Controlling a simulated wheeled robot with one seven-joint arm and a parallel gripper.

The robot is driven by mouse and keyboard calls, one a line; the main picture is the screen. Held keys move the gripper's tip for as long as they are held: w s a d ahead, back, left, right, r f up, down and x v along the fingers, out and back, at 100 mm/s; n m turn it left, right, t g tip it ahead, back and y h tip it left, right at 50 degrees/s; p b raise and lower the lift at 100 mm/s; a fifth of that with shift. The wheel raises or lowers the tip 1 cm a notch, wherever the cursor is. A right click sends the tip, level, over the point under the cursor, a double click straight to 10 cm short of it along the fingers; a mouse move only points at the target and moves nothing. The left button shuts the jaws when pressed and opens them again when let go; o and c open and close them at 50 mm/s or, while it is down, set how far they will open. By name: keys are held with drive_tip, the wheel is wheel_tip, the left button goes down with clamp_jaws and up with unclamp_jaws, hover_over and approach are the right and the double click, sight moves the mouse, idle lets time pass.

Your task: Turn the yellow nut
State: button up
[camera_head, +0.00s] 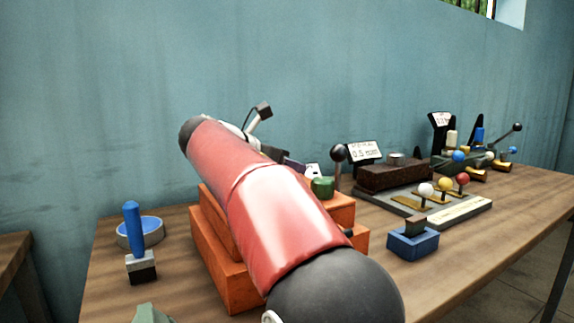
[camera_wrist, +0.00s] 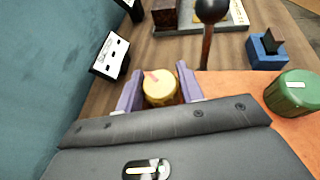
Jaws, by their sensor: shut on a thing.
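The yellow nut (camera_wrist: 160,86) shows in the wrist view as a round pale-yellow cap with a reddish mark on its top. My gripper (camera_wrist: 159,88) is shut on it, with one purple-grey finger on each side. In the head view my red arm hides the nut and most of the gripper; only a bit of the gripper (camera_head: 292,165) shows past the arm, above the orange block.
A green knob (camera_wrist: 296,92) sits on the orange block (camera_head: 336,212), right of the gripper. A dark ball-topped lever (camera_wrist: 207,40) stands just beyond the nut. A white label (camera_wrist: 110,54) is at left, and a blue box (camera_head: 412,243) stands right of the block.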

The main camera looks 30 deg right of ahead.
drive_tip(key=shift+m+g, duration=0.8)
drive_tip(key=shift+g, duration=0.2)
drive_tip(key=o, duration=1)
